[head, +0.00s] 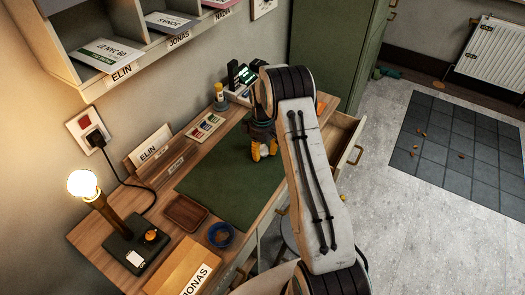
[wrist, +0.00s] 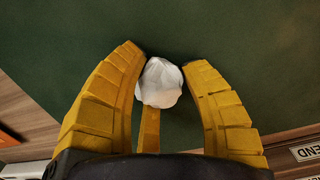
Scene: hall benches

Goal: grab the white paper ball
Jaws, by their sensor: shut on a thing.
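The white paper ball (wrist: 160,83) sits between the yellow fingers of my gripper (wrist: 165,85) in the wrist view, with the green mat (wrist: 230,35) behind it. My gripper is shut on the ball. In the head view my gripper (head: 264,153) is over the far right part of the green mat (head: 215,185), and the pale ball (head: 265,152) shows small between the fingers. Whether the ball touches the mat is hard to tell. My arm hides part of the desk's right side.
On the desk are a lit lamp (head: 95,200), a brown tray (head: 185,213), a blue bowl (head: 221,235) and a box marked JONAS (head: 180,268). An open drawer (head: 347,140) juts out at the right. Shelves (head: 75,75) hang above. A green cabinet (head: 335,50) stands behind.

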